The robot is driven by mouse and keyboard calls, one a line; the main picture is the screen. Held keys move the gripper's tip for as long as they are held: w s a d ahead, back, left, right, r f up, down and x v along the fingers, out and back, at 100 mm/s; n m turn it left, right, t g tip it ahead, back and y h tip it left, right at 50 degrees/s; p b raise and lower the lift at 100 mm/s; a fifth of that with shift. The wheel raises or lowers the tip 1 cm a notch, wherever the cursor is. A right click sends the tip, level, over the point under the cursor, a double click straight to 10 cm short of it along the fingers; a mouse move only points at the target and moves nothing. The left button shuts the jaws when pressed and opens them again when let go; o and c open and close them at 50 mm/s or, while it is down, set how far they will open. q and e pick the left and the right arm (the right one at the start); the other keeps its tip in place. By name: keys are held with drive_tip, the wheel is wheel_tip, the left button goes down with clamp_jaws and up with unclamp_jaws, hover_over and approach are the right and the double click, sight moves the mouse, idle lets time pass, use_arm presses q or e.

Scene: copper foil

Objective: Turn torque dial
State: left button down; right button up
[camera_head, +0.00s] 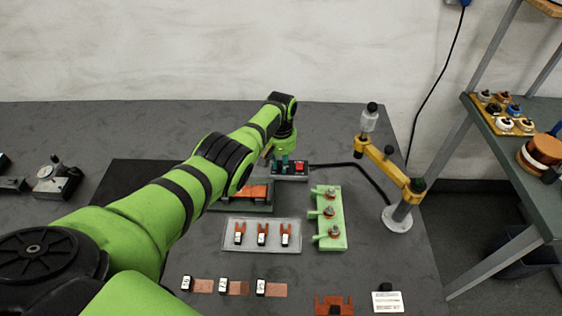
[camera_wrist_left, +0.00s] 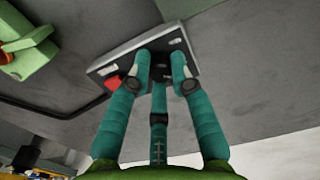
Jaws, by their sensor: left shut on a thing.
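My left gripper (camera_head: 284,163) reaches over the table to a small grey control box (camera_head: 301,176) with a red switch (camera_head: 300,167). In the left wrist view my left gripper (camera_wrist_left: 160,62) has its teal fingers closed around a dark round dial on the face of the box (camera_wrist_left: 107,68). The fingers hide most of the dial, so its marking cannot be read. The red switch (camera_wrist_left: 113,83) lies beside the fingers. My right gripper is not in view.
A green fixture (camera_head: 331,240) with several posts and a clear tray (camera_head: 262,247) of copper pieces stand in front of the box. A yellow jointed arm on a post (camera_head: 397,216) stands at the right. A black cable (camera_head: 372,181) runs from the box.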

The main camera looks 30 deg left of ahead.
use_arm(q)
drive_tip(key=shift+n, duration=0.7)
drive_tip(key=c, duration=1.1)
unclamp_jaws()
drive_tip(key=shift+r, duration=0.1)
drive_tip(key=shift+r, duration=0.55)
wheel_tip(320, 180, up, 11)
